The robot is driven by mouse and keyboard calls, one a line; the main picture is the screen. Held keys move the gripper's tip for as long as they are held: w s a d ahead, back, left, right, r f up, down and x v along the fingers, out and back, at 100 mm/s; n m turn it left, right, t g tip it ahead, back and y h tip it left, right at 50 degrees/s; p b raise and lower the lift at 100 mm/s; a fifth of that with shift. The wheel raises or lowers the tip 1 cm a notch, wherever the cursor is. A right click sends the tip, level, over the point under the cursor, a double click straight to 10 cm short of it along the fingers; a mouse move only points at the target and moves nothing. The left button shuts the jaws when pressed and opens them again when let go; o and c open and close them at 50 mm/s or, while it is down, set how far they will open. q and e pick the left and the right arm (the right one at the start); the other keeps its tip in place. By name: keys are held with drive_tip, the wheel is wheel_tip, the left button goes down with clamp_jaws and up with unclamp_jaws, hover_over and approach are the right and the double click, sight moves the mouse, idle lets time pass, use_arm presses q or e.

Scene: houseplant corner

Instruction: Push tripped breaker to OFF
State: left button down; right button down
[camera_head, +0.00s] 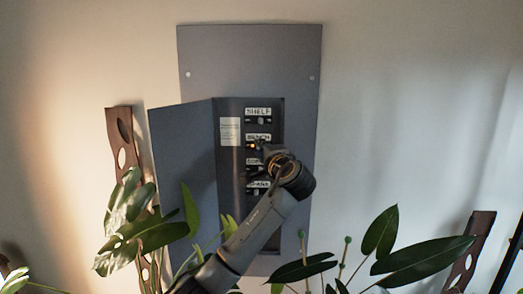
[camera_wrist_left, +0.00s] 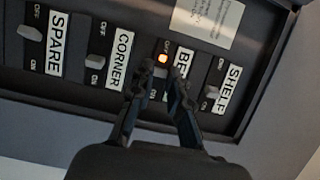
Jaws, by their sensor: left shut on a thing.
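The open breaker panel (camera_head: 233,185) hangs on the wall in the head view, with a column of labelled breakers. In the left wrist view an orange lamp (camera_wrist_left: 162,58) glows at the breaker whose label (camera_wrist_left: 184,60) is partly covered; it reads BENCH in the head view. My left gripper (camera_wrist_left: 158,78) is at this breaker, its fingers on either side of the switch and shut on it. The switch is mostly hidden between the fingers, so its exact position is unclear. In the head view my left gripper (camera_head: 263,150) reaches the panel from below. My right gripper is out of view.
The SHELF switch (camera_wrist_left: 214,91) and CORNER switch (camera_wrist_left: 95,62) flank the gripper closely; the SPARE switch (camera_wrist_left: 31,33) is farther left. The panel door (camera_head: 183,150) stands open at left. Plant leaves (camera_head: 380,232) rise on both sides of my arm.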

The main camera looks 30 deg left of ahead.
use_arm(q)
drive_tip(key=shift+s+a+f+m+t+h, duration=0.15)
drive_tip(key=shift+s+a+m+t+h, duration=0.05)
drive_tip(key=shift+m+t+h, duration=0.25)
drive_tip(key=shift+s+a+m+t+h, duration=0.15)
drive_tip(key=shift+a+m+t+h, duration=0.1)
drive_tip(key=shift+m+t+h, duration=0.9)
drive_tip(key=shift+s+a+m+t+h, duration=0.1)
drive_tip(key=shift+a+m+t+h, duration=0.15)
drive_tip(key=shift+m+t+h, duration=0.8)
drive_tip(key=shift+n+g+h, duration=0.25)
drive_tip(key=c, duration=1.3)
unclamp_jaws()
drive_tip(key=shift+s, duration=0.1)
drive_tip(key=v, duration=1.1)
drive_tip(key=shift+s+d, duration=0.2)
drive_tip(key=shift+s, duration=0.15)
